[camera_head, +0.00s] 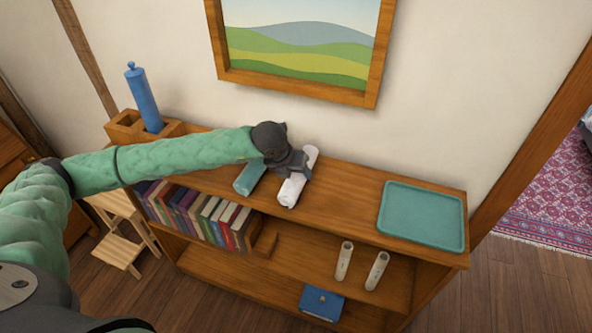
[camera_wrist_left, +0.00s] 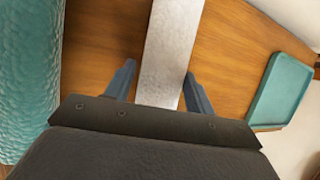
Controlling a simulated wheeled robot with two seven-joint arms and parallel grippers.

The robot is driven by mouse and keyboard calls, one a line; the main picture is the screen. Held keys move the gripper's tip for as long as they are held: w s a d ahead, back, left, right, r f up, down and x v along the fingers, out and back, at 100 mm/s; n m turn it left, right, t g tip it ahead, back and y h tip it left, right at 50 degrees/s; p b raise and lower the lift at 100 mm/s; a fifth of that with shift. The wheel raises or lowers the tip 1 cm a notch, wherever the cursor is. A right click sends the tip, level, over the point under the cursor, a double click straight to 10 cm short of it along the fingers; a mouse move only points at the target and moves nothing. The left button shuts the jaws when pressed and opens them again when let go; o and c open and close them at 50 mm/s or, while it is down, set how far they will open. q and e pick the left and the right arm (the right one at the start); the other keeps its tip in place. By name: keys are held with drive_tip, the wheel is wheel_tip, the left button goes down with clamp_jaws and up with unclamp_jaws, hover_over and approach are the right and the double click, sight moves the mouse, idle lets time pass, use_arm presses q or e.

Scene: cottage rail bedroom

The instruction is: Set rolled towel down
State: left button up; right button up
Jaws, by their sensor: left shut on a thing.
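A white rolled towel (camera_head: 291,191) is at the top of the wooden shelf unit, and it also shows in the left wrist view (camera_wrist_left: 172,45). My left gripper (camera_head: 296,172) is shut on its middle, with a finger on each side. I cannot tell whether the towel touches the shelf top or is just above it. A teal rolled towel (camera_head: 250,178) lies to its left, and its textured side fills the left edge of the wrist view (camera_wrist_left: 28,80). My right gripper is not in view.
A teal tray (camera_head: 421,216) lies at the right end of the shelf top (camera_head: 345,197), with bare wood before it. A blue cylinder (camera_head: 144,100) stands in a wooden holder (camera_head: 122,128) at the left end. A framed picture (camera_head: 300,80) hangs behind.

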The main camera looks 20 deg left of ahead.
use_arm(q)
drive_tip(key=o, duration=1.1)
drive_tip(key=shift+c, duration=0.2)
drive_tip(key=shift+o, duration=0.3)
drive_tip(key=shift+r, duration=0.1)
